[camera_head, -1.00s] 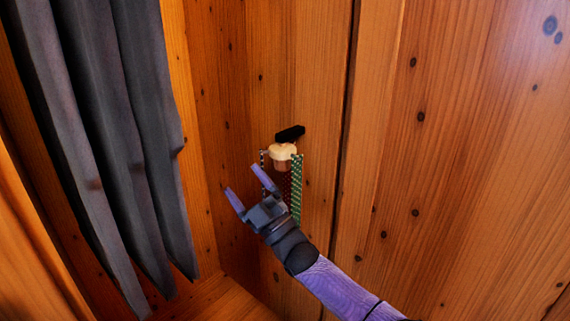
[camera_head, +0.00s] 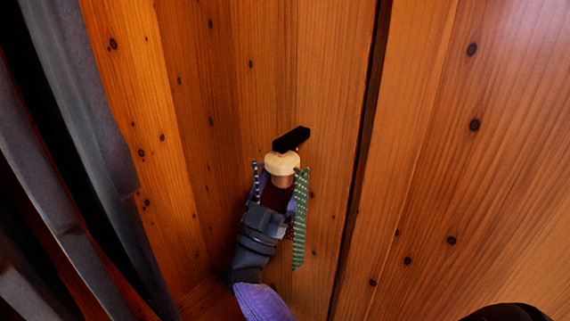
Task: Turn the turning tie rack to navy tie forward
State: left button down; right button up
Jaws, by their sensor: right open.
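The tie rack's cream round hub (camera_head: 283,162) hangs on a black bracket (camera_head: 292,139) at the wooden wall, in the middle of the head view. A green tie with pale dots (camera_head: 301,225) hangs on its right side. A dark tie with white dots (camera_head: 255,178), seen nearly edge-on, hangs on its left and looks navy. A dark red tie (camera_head: 278,196) hangs between them, partly hidden by my gripper. My right gripper (camera_head: 277,188) is open just below the hub, its fingers pointing up on either side of the red tie. I cannot tell whether it touches a tie. My left gripper is not in view.
Grey hanging cloth (camera_head: 85,130) fills the left side. Wooden panels (camera_head: 440,170) surround the rack, with a dark vertical gap (camera_head: 362,150) right of it.

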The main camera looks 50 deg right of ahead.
aim_at(287, 168)
jog(key=x, duration=0.3)
jog(key=shift+d+r, duration=0.1)
jog(key=shift+r, duration=0.05)
jog(key=c, duration=1.1)
